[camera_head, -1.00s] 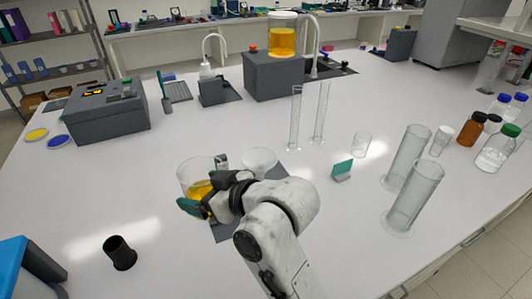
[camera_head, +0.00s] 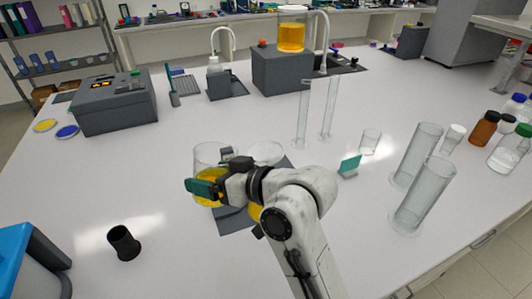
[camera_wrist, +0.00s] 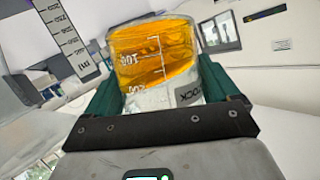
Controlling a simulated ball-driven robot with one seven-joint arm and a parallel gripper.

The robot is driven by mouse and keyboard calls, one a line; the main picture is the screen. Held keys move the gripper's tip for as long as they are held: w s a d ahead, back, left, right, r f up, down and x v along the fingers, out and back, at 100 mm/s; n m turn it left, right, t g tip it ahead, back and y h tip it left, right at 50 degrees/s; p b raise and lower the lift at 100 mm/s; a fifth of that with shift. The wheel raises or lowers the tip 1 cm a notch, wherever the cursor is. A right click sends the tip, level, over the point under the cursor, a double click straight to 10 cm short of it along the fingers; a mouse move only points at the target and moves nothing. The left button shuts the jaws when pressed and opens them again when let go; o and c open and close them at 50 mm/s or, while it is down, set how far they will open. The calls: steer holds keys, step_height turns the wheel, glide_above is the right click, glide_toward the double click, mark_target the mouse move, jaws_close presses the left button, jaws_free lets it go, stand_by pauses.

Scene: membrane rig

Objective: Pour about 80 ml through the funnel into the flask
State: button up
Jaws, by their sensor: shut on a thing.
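My gripper (camera_head: 206,186) is shut on a clear glass beaker (camera_head: 207,157) of yellow liquid, left of the funnel. The beaker looks near upright in the head view. In the wrist view, the beaker (camera_wrist: 155,55) sits between the green fingers, with amber liquid, white scale marks and a label reading STOCK upside down. The clear funnel (camera_head: 266,151) stands right of the beaker, its lower part hidden by my arm. Beneath it, a little yellow (camera_head: 255,212) shows beside my wrist, apparently in the flask, which is mostly hidden. Its level cannot be read.
A dark grey mat (camera_head: 236,222) lies under the flask area. Two slim cylinders (camera_head: 328,110) stand behind, with a teal card (camera_head: 349,165) and small beaker (camera_head: 370,142) to the right. Two large cylinders (camera_head: 414,200) stand further right. A black cup (camera_head: 123,243) stands front left.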

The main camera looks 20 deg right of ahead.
mark_target(232, 157)
steer(key=shift+w+d+m+y+b, duration=0.1)
steer(key=shift+d+m+y+b, duration=0.2)
steer(key=shift+b, duration=0.05)
steer(key=shift+w+d+r+m+t+y, duration=0.15)
steer(key=shift+d+r+m+y, duration=0.1)
steer(key=shift+r+m, duration=0.15)
steer(key=shift+s+d+r+m+t+y, duration=0.1)
steer(key=shift+d+r+m+t+y, duration=0.15)
steer(key=shift+r, duration=0.25)
steer(key=r, duration=0.1)
steer(key=r+m+p, duration=0.1)
steer(key=d+r+y, duration=0.1)
steer(key=shift+w+d+r+m+p, duration=0.1)
steer(key=shift+w+r+m+p, duration=0.2)
steer(key=shift+p, duration=0.1)
steer(key=shift+s+f+b, duration=0.1)
steer(key=shift+f+b, duration=0.1)
steer(key=shift+b, duration=0.1)
steer(key=shift+d+r+m+t, duration=0.1)
steer(key=shift+r+m+t, duration=0.2)
steer(key=shift+m, duration=0.25)
steer(key=shift+f+m+y+b, duration=0.25)
steer(key=shift+m+y+b, duration=0.35)
steer(key=shift+m+b, duration=0.1)
steer(key=shift+r+m+t, duration=0.5)
steer(key=shift+r+m, duration=0.1)
steer(key=shift+m, duration=0.2)
steer(key=shift+d, duration=0.1)
